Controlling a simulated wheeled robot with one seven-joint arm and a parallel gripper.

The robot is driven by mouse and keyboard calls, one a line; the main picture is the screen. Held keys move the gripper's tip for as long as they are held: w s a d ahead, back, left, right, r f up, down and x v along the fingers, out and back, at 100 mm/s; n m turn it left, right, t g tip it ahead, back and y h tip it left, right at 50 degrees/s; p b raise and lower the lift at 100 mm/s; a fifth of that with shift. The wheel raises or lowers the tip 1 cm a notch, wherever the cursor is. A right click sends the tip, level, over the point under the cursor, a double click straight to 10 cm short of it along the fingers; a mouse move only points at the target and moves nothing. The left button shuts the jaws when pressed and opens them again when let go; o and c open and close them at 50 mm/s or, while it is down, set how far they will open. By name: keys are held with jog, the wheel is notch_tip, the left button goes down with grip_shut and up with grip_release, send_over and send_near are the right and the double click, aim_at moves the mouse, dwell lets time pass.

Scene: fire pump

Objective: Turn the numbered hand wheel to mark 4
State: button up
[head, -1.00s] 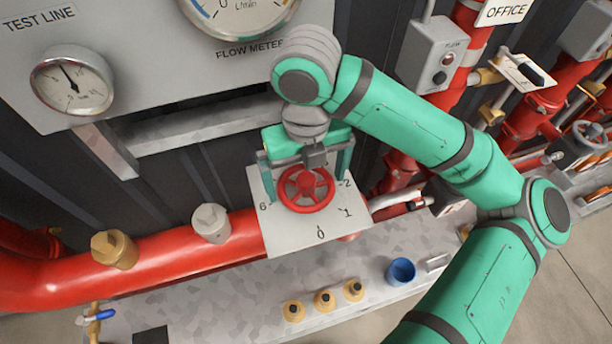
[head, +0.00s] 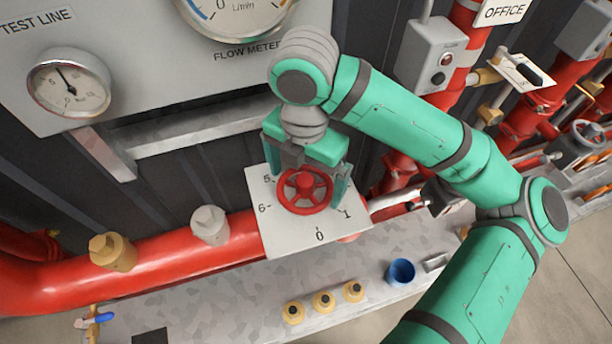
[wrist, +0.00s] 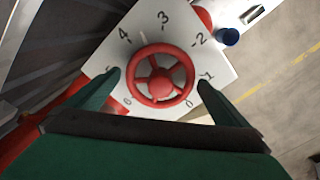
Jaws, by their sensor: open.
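The red hand wheel (head: 304,191) is mounted on a pale square plate (head: 290,240) with black numbers around it. In the wrist view the wheel (wrist: 160,78) sits mid-picture, with the 4 at its upper left, the 3 above, the 2 and 1 to the right and the 0 at lower right. I cannot make out a pointer on the wheel for certain. My gripper (head: 308,172) is open at the wheel, one finger on each side. In the wrist view its fingers (wrist: 160,84) flank the rim, with small gaps. In the head view my gripper hides the plate's upper right.
A red pipe with a brass cap (head: 112,252) and a grey cap (head: 210,225) runs left of the plate. Below is a grey ledge with several brass fittings (head: 323,302) and a blue cup (head: 400,272). Gauges hang above; a grey switch box (head: 432,55) is at upper right.

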jog(key=m, duration=0.5)
jog(key=shift+s, duration=0.15)
jog(key=m, duration=0.3)
jog(key=shift+m, duration=0.4)
jog(key=shift+c, duration=0.6)
